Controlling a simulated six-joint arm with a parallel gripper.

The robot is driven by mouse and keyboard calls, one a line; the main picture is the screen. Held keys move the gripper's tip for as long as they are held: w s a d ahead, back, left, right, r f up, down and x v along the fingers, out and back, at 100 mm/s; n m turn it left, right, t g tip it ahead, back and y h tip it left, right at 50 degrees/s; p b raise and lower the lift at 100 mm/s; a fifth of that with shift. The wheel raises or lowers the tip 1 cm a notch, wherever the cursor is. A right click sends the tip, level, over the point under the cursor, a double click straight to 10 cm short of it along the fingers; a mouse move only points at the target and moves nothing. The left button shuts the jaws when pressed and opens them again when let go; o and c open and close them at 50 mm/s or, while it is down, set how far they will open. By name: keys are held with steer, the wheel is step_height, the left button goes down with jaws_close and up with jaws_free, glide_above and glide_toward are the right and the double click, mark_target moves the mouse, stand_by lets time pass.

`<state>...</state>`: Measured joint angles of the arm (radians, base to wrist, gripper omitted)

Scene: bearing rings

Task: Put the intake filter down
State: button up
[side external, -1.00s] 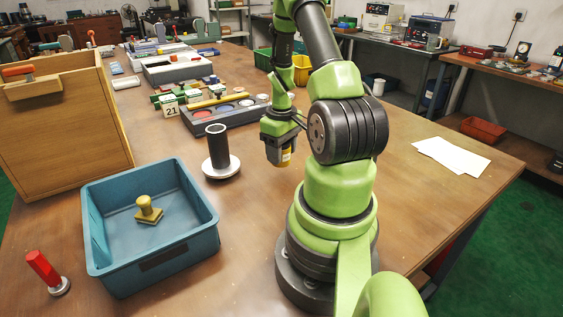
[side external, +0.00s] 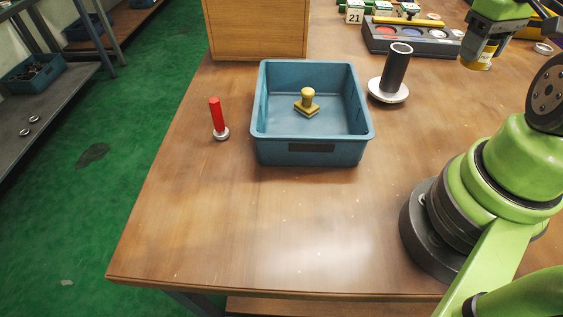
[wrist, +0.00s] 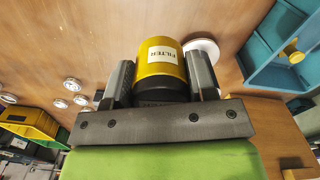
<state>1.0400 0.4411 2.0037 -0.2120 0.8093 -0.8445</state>
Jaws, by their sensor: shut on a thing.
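The intake filter (wrist: 162,65) is a yellow cylinder with a dark end and a white "FILTER" label. My gripper (wrist: 160,78) is shut on it, with one finger on each side in the wrist view. In the side view, my gripper (side external: 482,52) is at the upper right, and the filter's yellow lower part (side external: 477,66) shows below the fingers. It appears to hang above the wooden table, but the exact gap cannot be told. A dark post on a white round base (side external: 388,91) stands to its left.
A blue bin (side external: 312,150) holds a brass-coloured knobbed piece (side external: 307,103). A red-handled piece (side external: 217,120) stands left of it. A wooden box (side external: 257,30) and a dark tray of discs (side external: 412,38) are behind. The front table (side external: 290,235) is clear.

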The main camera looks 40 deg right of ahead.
steer(key=w+a+n, duration=0.3)
steer(key=w+a, duration=0.1)
steer(key=w, duration=0.4)
steer(key=w+a+n, duration=0.3)
steer(key=w+a, duration=0.1)
steer(key=w, duration=0.5)
steer(key=w+a+n, duration=0.3)
steer(key=w+a, duration=0.4)
steer(key=a, duration=0.5)
steer(key=s+a+n, duration=0.2)
steer(key=a+n, duration=0.2)
steer(key=a, duration=1.2)
steer(key=s+a+n, duration=0.2)
steer(key=a+n, duration=0.2)
steer(key=a, duration=1.2)
step_height(320, 180, down, 11)
steer(key=shift+r, duration=0.1)
steer(key=shift+f, duration=2.2)
